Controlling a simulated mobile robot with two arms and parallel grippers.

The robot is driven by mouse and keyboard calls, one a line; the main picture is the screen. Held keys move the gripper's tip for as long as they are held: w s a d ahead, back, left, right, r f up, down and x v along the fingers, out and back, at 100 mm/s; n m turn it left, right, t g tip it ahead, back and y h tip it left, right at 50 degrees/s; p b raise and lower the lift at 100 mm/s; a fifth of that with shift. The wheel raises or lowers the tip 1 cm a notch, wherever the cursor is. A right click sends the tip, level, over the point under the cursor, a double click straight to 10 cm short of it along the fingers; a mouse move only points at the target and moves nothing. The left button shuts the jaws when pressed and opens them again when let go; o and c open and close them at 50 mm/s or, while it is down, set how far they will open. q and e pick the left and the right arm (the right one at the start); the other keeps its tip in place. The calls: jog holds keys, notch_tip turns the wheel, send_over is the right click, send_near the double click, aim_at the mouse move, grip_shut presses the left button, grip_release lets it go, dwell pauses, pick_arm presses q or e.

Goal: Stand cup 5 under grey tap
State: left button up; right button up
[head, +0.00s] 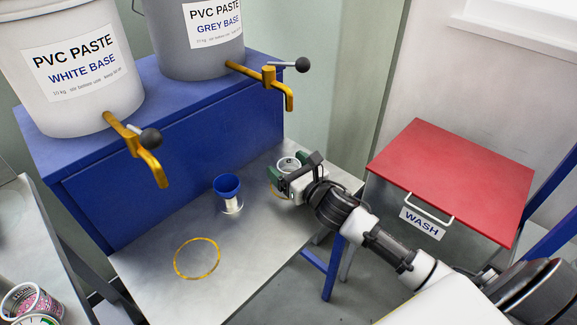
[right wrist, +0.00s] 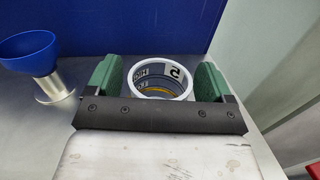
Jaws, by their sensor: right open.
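Cup 5 (head: 289,162) is a white-rimmed paper cup on the metal bench below the grey tap (head: 268,75). In the right wrist view the cup (right wrist: 161,93) stands upright between the green fingers, with a 5 on its printed wall. My right gripper (head: 288,177) is open around the cup; a small gap shows at the fingers (right wrist: 158,82). The tap is brass with a black ball handle, on the grey base bucket (head: 197,40). Part of a yellow ring (head: 275,192) shows beside the gripper; the rest is hidden. My left gripper is out of view.
A blue funnel-like cup on a metal base (head: 228,190) stands left of the gripper. An empty yellow ring (head: 197,258) lies below the white tap (head: 137,145). A red-lidded wash bin (head: 450,175) is at right. Printed cups (head: 32,303) stand lower left.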

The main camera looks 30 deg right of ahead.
jog(key=shift+r, duration=0.1)
jog(key=s, duration=0.4)
jog(key=s+d, duration=0.1)
jog(key=s, duration=0.3)
jog(key=s+d, duration=0.1)
jog(key=s, duration=0.3)
jog(key=shift+d+b, duration=0.1)
jog(key=shift+b, duration=0.25)
